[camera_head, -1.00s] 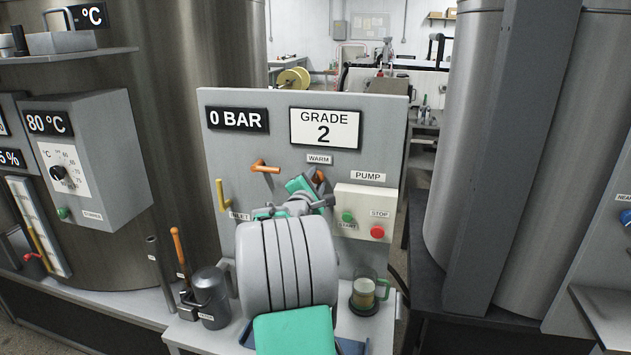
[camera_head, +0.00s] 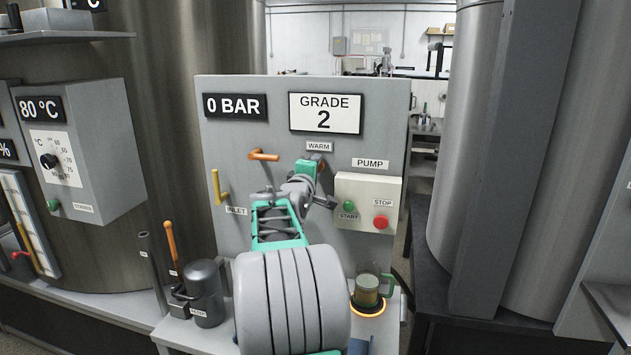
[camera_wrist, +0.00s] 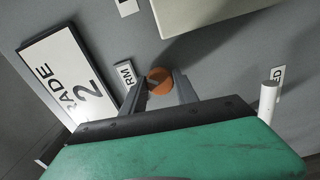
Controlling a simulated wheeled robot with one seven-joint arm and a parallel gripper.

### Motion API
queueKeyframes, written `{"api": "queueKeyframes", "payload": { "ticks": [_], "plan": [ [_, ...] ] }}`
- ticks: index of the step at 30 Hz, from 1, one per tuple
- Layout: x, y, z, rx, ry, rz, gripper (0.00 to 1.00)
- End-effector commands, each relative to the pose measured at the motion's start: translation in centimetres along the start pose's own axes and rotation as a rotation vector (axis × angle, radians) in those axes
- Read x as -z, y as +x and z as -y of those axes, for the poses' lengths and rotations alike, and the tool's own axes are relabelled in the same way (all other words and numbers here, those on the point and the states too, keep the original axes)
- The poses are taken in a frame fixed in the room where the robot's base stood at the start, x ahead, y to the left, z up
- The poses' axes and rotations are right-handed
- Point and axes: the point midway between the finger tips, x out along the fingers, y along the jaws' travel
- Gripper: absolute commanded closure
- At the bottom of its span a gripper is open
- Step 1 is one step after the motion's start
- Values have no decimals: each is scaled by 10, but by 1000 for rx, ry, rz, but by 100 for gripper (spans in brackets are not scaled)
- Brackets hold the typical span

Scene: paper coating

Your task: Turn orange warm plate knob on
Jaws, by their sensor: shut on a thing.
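The orange warm plate knob (camera_wrist: 160,82) sits on the grey panel beside a partly covered label ending in "RM" in the wrist view. My gripper (camera_wrist: 161,88) is shut on it, with one finger on each side. In the head view my gripper (camera_head: 318,168) reaches the panel just below the WARM label (camera_head: 319,146), and my wrist mostly hides the knob. The warm plate (camera_head: 368,312) at the lower right has a glowing orange ring. A glass mug (camera_head: 367,290) with a green handle and amber liquid stands on it.
The pump box (camera_head: 367,202), with a green START button and a red STOP button, is close to the right of my gripper. An orange lever (camera_head: 264,155) and a yellow INLET lever (camera_head: 216,188) are to the left. The display reads 0 BAR.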

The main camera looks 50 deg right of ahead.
Motion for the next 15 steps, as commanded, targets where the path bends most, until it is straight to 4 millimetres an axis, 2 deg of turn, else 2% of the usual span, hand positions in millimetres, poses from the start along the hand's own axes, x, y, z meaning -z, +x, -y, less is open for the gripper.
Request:
{"api": "queueKeyframes", "payload": {
  "ticks": [1,15],
  "plan": [
    [-1,0,7,1,41,0,100],
    [-1,0,3,1,334,2,100]
  ]
}}
